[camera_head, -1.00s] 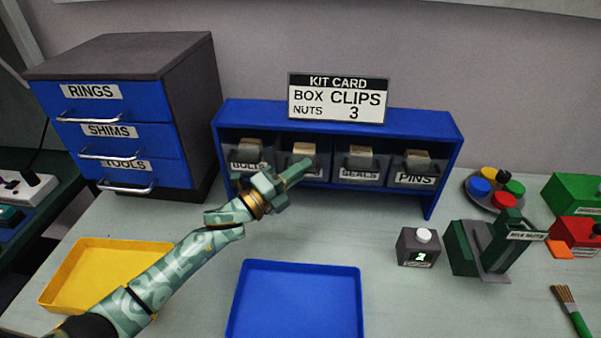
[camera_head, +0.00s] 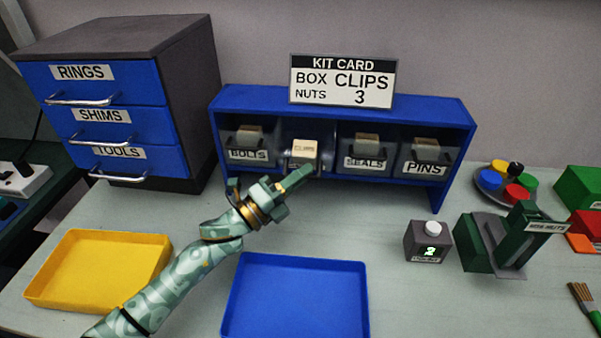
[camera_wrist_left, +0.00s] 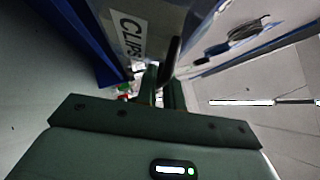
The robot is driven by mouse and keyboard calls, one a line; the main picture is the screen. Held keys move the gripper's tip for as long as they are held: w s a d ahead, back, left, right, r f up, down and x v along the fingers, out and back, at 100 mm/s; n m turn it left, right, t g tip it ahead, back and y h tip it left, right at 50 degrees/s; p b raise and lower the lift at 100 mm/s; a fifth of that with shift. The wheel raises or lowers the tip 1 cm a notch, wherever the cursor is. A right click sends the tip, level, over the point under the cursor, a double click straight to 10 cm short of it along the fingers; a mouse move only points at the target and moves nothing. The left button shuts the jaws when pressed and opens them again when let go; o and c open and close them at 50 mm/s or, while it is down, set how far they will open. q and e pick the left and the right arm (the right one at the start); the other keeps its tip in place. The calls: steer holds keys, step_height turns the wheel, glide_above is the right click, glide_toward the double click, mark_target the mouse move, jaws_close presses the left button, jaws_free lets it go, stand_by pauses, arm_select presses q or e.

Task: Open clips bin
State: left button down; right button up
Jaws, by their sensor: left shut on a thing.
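The clips bin shows its CLIPS label (camera_wrist_left: 131,38) and a dark handle (camera_wrist_left: 172,58) in the left wrist view. In the head view it is second from the left in the blue rack, tilted forward, with a pale box (camera_head: 304,149) in it lower and nearer than those in the other bins. My left gripper (camera_head: 304,173) is at the front of this bin and hides its label there. Its fingers (camera_wrist_left: 161,88) are shut on the handle. My right gripper is out of view.
The blue rack (camera_head: 340,98) also holds the BOLTS (camera_head: 247,155), SEALS (camera_head: 365,162) and PINS (camera_head: 426,169) bins, all upright. A kit card (camera_head: 341,80) stands on top. A blue tray (camera_head: 296,262) and yellow tray (camera_head: 105,238) lie in front.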

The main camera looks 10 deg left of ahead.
arm_select(q)
steer(key=shift+f, duration=0.3)
stand_by(0.5)
steer(key=c, duration=1.5)
jaws_free()
steer(key=v, duration=0.7)
steer(key=shift+s+a, duration=0.2)
